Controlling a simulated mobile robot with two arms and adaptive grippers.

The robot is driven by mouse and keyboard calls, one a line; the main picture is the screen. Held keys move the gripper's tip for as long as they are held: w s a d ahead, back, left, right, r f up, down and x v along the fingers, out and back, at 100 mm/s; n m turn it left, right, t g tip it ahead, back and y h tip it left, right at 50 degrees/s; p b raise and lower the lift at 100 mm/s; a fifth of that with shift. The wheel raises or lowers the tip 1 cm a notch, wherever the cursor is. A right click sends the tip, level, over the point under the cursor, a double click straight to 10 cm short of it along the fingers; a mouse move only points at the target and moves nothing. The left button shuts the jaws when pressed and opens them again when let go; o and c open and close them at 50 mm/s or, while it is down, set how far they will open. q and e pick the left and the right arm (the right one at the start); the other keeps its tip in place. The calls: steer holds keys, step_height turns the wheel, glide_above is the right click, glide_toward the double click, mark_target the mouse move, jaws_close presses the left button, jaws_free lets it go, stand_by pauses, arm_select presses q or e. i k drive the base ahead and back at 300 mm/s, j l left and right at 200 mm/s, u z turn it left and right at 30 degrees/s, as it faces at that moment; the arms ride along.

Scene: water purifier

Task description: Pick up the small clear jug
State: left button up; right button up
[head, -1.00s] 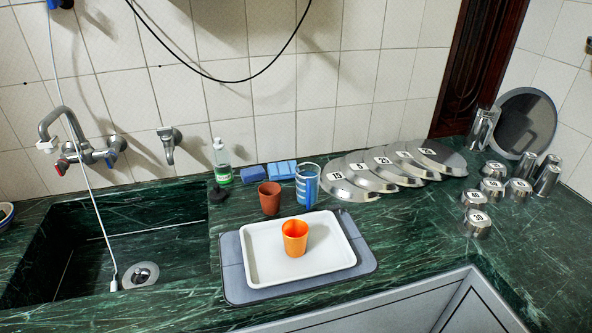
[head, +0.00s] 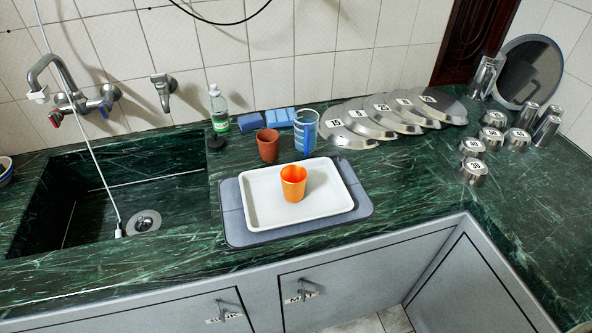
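The small clear jug (head: 306,131) stands upright on the green counter behind the white tray. It is see-through with blue on it, and blue sponges show beside it. A brown-red cup (head: 267,146) stands just to its left. An orange cup (head: 293,183) stands on the white tray (head: 262,219), in front of the jug. Neither of my grippers is in the head view.
The tray lies on a grey mat (head: 234,226). A sink (head: 95,235) is at the left. A bottle (head: 219,108) and blue sponges (head: 250,122) stand near the wall. Several numbered metal lids (head: 345,136) and canisters (head: 472,172) are at the right. The counter's front right is bare.

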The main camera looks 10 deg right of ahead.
mark_target(306, 120)
steer(key=l+u, duration=0.45)
steer(key=l, duration=1.25)
steer(key=k, duration=0.05)
